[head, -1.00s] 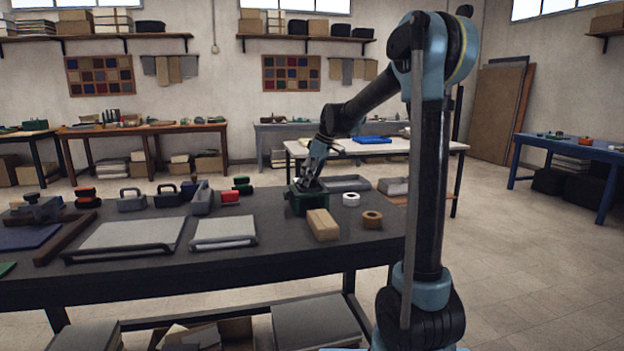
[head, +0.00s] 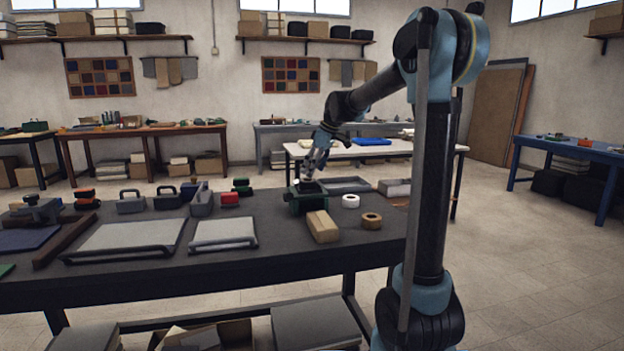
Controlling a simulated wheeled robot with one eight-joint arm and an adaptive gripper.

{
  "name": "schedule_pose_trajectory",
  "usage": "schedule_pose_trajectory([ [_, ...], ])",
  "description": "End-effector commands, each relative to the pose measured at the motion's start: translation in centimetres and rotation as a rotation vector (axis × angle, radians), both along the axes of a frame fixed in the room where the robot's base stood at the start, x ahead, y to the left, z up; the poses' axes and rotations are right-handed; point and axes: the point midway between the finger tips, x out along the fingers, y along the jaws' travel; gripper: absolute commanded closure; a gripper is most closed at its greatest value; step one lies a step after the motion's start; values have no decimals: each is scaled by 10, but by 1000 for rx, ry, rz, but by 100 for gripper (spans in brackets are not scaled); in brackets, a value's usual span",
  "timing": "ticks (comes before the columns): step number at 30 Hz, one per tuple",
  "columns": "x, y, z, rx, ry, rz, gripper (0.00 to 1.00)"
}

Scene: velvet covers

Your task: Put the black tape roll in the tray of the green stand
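The green stand (head: 308,204) sits on the dark table, behind a tan block. My gripper (head: 307,179) is just above the stand's top, pointing down. Its fingers are small and dark here, so I cannot tell whether they are open or shut, or touching the stand. I cannot make out a black tape roll; the stand's tray is mostly hidden by its front wall and my gripper. A white tape roll (head: 351,201) and a brown tape roll (head: 371,221) lie to the right of the stand.
The tan block (head: 322,226) lies in front of the stand. A grey tray (head: 346,185) and a light box (head: 394,188) are behind and to the right. A red block (head: 230,199), grey caddy (head: 202,202) and flat grey panels (head: 224,233) occupy the left.

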Motion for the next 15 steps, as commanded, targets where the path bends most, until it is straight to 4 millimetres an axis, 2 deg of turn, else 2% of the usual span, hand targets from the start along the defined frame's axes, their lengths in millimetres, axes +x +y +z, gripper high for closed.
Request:
schedule_pose_trajectory([
  [6,-6,-15,39,0,1,-2,24],
  [15,-10,-26,66,1,0,-2,24],
])
